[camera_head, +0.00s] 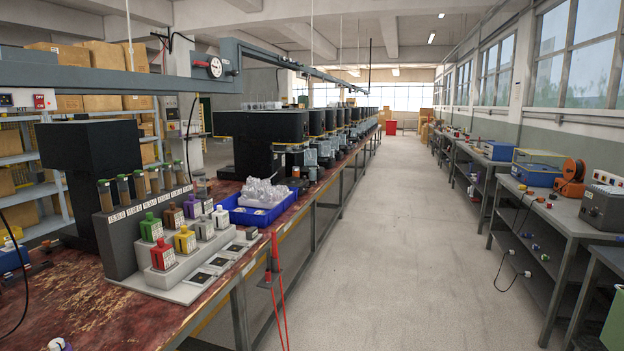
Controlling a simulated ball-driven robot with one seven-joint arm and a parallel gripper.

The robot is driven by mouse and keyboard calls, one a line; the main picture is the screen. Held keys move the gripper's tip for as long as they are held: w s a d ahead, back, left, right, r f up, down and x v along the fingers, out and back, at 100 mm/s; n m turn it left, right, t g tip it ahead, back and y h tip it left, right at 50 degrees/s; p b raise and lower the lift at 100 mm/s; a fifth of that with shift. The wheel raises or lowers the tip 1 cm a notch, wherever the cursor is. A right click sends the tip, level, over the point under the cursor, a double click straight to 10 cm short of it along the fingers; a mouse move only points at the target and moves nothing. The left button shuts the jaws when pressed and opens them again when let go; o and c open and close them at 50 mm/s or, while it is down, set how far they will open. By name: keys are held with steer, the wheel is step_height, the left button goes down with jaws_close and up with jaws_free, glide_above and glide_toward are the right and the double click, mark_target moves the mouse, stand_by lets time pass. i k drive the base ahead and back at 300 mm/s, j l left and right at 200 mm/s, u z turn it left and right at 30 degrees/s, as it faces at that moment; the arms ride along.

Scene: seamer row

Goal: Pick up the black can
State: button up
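I cannot make out a black can for certain in the head view. The long red-brown bench (75,305) on the left carries a grey stepped stand (120,240) with several small square bottles. Among them are a red bottle (163,257), a yellow bottle (185,241) and a green bottle (151,229). Several amber tubes stand in the upper row of the stand. Behind it, a blue tray (236,216) holds clear crumpled-looking items. Tall black machines (260,140) line the bench further back, with small items too small to tell beneath them. My gripper is not in view.
A clear concrete aisle (400,250) runs down the middle. Red cables (279,290) hang off the left bench's edge. A red bin (391,127) stands far back.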

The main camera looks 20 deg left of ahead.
mark_target(312, 174)
steer(key=i+u, duration=0.25)
steer(key=i, duration=3.4)
steer(key=i+l, duration=0.15)
steer(key=i, duration=1.75)
steer(key=j+u, duration=0.05)
steer(key=j, duration=0.05)
